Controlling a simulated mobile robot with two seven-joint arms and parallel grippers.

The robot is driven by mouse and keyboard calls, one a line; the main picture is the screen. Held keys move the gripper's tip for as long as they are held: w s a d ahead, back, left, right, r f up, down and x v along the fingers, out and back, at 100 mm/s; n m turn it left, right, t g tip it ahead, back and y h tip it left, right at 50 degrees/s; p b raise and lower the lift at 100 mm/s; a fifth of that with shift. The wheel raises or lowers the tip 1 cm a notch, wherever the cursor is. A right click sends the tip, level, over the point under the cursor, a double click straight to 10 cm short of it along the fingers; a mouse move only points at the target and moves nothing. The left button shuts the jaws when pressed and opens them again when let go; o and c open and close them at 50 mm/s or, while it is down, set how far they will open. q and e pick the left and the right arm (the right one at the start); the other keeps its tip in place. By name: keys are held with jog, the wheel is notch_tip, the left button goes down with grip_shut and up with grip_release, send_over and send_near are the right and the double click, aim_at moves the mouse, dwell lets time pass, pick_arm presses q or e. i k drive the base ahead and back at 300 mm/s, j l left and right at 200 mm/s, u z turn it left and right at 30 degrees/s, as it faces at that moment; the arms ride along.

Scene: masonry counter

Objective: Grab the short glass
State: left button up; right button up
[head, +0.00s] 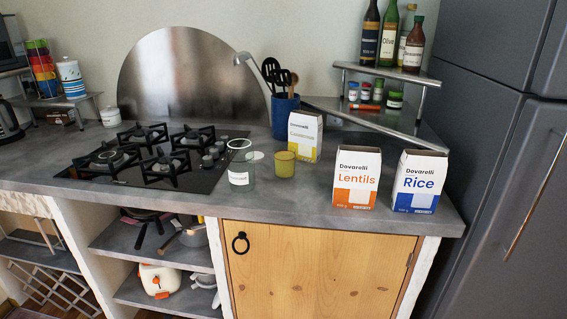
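The short glass (285,164) is a small yellow tumbler standing upright on the grey counter, right of the stove. A taller clear glass or jar (241,167) with a white label stands just to its left, nearer the stove. Neither of my grippers is in view, and nothing touches the short glass from above.
A yellow-white box (305,137) stands close behind and right of the short glass. Lentils (356,178) and Rice (419,181) boxes stand farther right. The gas hob (215,170) lies left. A utensil holder (285,117) is behind. The counter front (300,202) is clear.

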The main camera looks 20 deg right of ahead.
aim_at(285, 163)
jog(key=z, duration=0.2)
jog(key=i+j+z, duration=0.2)
jog(key=z, duration=0.2)
jog(key=i+j+z, duration=0.15)
jog(key=j+z, duration=0.25)
jog(key=i+j+z, duration=0.1)
jog(key=j, duration=0.35)
jog(key=i+j+z, duration=0.1)
jog(key=j, duration=0.4)
